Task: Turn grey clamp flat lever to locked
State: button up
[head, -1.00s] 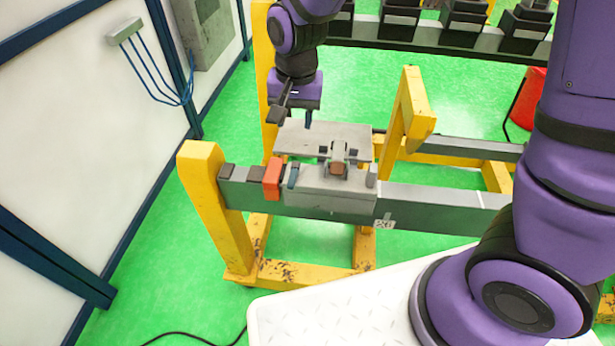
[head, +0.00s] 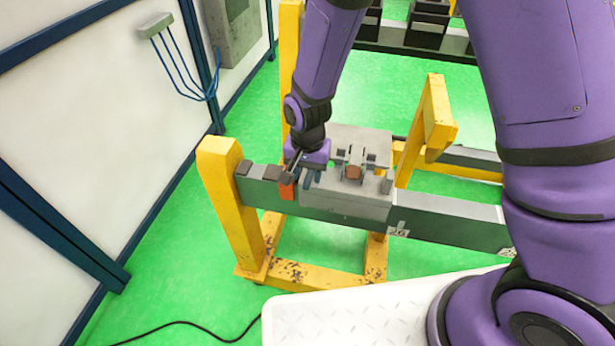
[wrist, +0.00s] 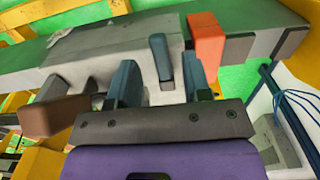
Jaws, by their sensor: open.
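The grey clamp (head: 345,203) is a block with a flat plate, sitting on the grey beam. It also shows in the wrist view (wrist: 110,48). Its narrow blue-grey flat lever (wrist: 160,56) stands at the end near the orange piece. My gripper (wrist: 161,66) is open, with one dark blue finger on each side of the lever. The lever lies between the fingertips, and I cannot tell whether either finger touches it. In the head view my gripper (head: 304,170) is low over the clamp's left end and hides most of the lever.
An orange piece (wrist: 205,40) sits on the beam close beside the right finger; it also shows in the head view (head: 287,191). A brown block (head: 353,173) is on the clamp's middle. Yellow posts (head: 225,185) support the beam. A white wall stands left.

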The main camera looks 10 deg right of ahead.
jog(key=shift+f, duration=1.15)
jog(key=shift+c, duration=0.4)
grip_shut()
